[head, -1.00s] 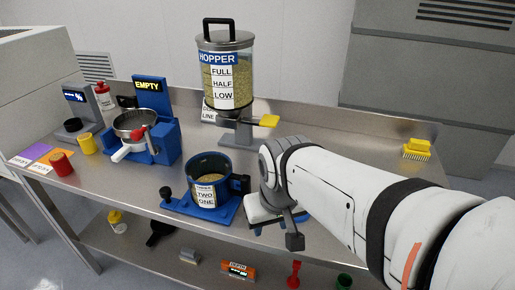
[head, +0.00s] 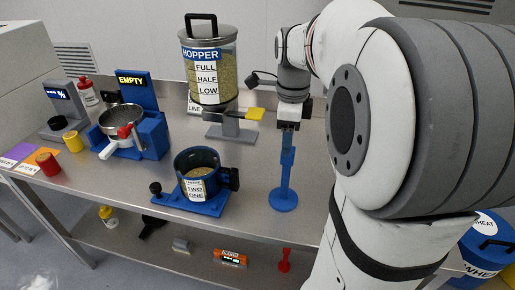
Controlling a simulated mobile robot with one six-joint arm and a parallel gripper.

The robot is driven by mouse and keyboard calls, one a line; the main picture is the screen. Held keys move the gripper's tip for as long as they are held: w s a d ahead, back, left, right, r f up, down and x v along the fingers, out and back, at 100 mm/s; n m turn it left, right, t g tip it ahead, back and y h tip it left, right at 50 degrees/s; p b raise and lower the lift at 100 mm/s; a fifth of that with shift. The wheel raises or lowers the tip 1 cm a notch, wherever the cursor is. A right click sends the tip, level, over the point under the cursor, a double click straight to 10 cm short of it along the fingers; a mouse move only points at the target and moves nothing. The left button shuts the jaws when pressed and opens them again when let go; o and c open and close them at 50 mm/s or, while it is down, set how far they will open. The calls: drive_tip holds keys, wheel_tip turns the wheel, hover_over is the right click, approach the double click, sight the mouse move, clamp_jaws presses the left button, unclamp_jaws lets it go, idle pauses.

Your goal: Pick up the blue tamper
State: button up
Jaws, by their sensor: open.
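The blue tamper (head: 284,190) stands upright on its round base on the steel bench, right of the blue-based pot. Its slim shaft rises toward my gripper (head: 288,126), which points down over its upper end in the head view. The gripper is open. The blue of the tamper's top and the fingers run together here, so I cannot tell whether they touch or whether the top is between the fingers.
A blue pot (head: 197,178) on a blue base stands left of the tamper. The grain hopper (head: 209,75) on its grey stand is behind. A silver pan (head: 121,121) in a blue holder is at left. A red tool (head: 284,262) is on the lower shelf. My arm hides the bench's right side.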

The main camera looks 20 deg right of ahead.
sight(288, 158)
drive_tip(key=shift+w+d, duration=0.1)
drive_tip(key=shift+d, duration=0.05)
drive_tip(key=shift+f+m, duration=0.3)
drive_tip(key=shift+f, duration=0.05)
drive_tip(key=f, duration=0.7)
drive_tip(key=shift+w+d+p, duration=0.1)
drive_tip(key=shift+d+p, duration=0.1)
drive_tip(key=shift+p, duration=0.15)
drive_tip(key=shift+c, duration=0.3)
clamp_jaws()
